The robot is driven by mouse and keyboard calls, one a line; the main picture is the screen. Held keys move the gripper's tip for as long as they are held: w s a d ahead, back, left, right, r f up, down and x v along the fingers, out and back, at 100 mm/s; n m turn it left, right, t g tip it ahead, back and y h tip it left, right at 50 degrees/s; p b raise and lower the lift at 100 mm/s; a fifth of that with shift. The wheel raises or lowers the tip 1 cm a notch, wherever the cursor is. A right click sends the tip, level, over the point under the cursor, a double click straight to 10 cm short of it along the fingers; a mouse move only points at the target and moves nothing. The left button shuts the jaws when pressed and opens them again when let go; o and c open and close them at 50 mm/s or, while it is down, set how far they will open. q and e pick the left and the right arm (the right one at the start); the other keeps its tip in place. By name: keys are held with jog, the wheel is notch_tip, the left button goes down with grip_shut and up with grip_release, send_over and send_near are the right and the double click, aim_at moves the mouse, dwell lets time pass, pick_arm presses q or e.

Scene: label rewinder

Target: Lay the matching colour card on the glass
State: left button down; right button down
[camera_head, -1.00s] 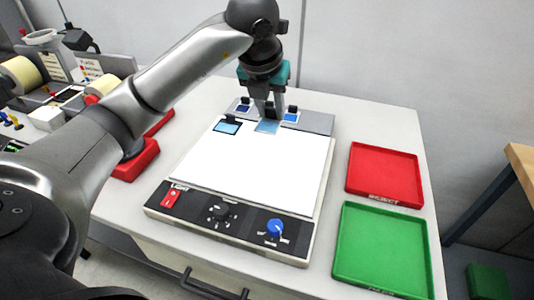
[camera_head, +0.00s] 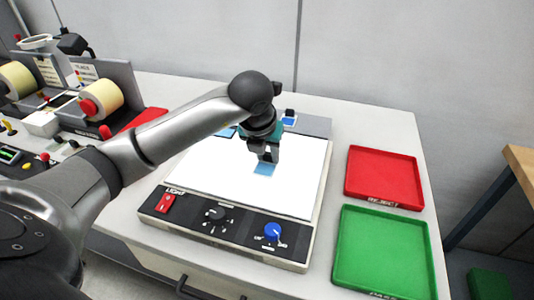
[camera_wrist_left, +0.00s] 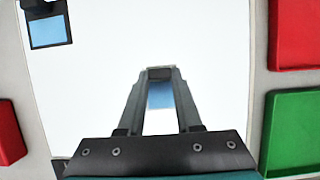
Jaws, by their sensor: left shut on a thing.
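My left gripper (camera_head: 265,156) is over the middle of the white lit glass (camera_head: 210,172) of the light box. It is shut on a light-blue card (camera_head: 264,169), whose lower part shows below the fingertips. In the left wrist view the card (camera_wrist_left: 160,96) shows between the fingers, over the white glass (camera_wrist_left: 215,60). I cannot tell whether the card touches the glass. Another light-blue piece (camera_wrist_left: 47,32) lies under a dark clip at the glass's far left corner. A darker blue card (camera_head: 289,121) stands in the grey rack (camera_head: 314,125) behind the glass. My right gripper is not in view.
A red REJECT tray (camera_head: 384,178) and a green tray (camera_head: 385,252) lie right of the light box. Its front panel has a red switch (camera_head: 165,203) and a blue knob (camera_head: 272,231). The label rewinder with its rolls (camera_head: 98,97) stands at the left.

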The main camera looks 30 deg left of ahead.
pick_arm(q)
jog(key=shift+f, duration=0.1)
jog(key=c, duration=1.1)
grip_release()
jog(key=shift+f, duration=0.1)
jog(key=o, duration=0.5)
jog(key=shift+r, duration=0.2)
jog(key=p+v, duration=0.2)
jog(key=v, duration=1)
